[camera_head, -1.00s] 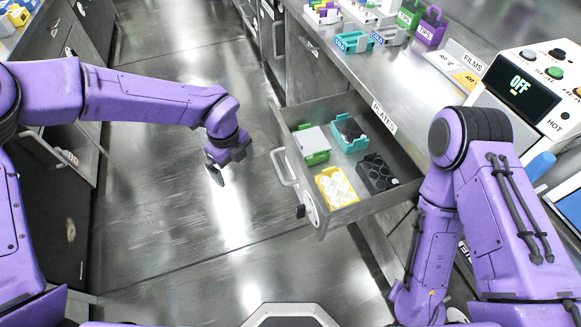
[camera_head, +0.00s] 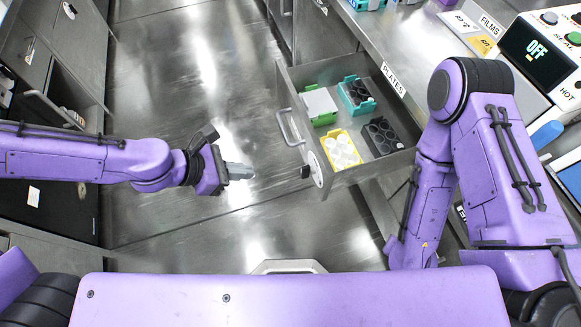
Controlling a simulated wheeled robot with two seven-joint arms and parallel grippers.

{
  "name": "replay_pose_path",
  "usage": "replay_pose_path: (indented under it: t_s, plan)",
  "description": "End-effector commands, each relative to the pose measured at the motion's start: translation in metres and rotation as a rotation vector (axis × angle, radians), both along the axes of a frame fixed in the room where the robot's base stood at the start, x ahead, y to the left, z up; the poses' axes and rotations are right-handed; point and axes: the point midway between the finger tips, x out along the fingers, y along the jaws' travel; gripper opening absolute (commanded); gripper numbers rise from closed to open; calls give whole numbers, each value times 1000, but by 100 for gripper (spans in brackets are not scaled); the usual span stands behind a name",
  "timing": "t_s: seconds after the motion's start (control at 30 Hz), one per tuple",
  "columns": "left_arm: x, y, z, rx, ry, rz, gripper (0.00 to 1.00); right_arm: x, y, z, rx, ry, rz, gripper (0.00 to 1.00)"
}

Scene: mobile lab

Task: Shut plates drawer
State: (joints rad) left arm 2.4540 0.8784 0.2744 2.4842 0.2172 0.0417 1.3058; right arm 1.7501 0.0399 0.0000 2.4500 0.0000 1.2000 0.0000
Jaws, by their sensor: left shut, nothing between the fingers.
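The plates drawer (camera_head: 350,180) stands pulled out from under the counter, below the label PLATES (camera_head: 393,81). Its handle (camera_head: 287,127) is on the front panel, facing left. Inside lie a green rack with a white plate (camera_head: 318,105), a teal rack with a dark plate (camera_head: 356,94), a yellow plate with white wells (camera_head: 341,149) and a black well plate (camera_head: 382,137). My left gripper (camera_head: 246,171) is shut and empty, left of the drawer front and apart from it, pointing right. My right arm hangs at the right; its gripper is out of view.
The counter (camera_head: 440,70) runs along the right with a FILMS label (camera_head: 490,25) and a device reading OFF (camera_head: 540,50). At the left, another drawer (camera_head: 75,110) stands open. The floor (camera_head: 190,70) between is clear.

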Motion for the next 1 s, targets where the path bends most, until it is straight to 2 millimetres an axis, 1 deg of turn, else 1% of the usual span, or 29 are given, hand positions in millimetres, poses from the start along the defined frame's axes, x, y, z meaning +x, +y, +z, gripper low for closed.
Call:
replay_pose_path:
  t_s: [0.03, 0.17, 0.33, 0.57, 0.7, 0.8, 1.0]
  plan:
    - [-2, -2, -1, -1, -12, -33, 0, 0, 0, -1, 0, 0, 0, 43]
    - [0, -11, -14, 1, -12, -44, 0, 0, 0, -10, 0, 0, 0, 43]
    - [8, -37, -39, 1, -9, -42, 0, 0, 0, -25, 0, 0, 0, 43]
    - [20, -72, -70, 0, -10, -39, 0, 0, 0, -37, 0, 0, 0, 43]
    - [28, -95, -67, -1, -13, -39, 0, 0, 0, -33, 0, 0, 0, 43]
    - [32, -104, -66, -1, -13, -37, 0, 0, 0, -32, 0, 0, 0, 43]
    - [34, -110, -66, -3, -12, -33, 0, 0, 0, -32, 0, 0, 0, 43]
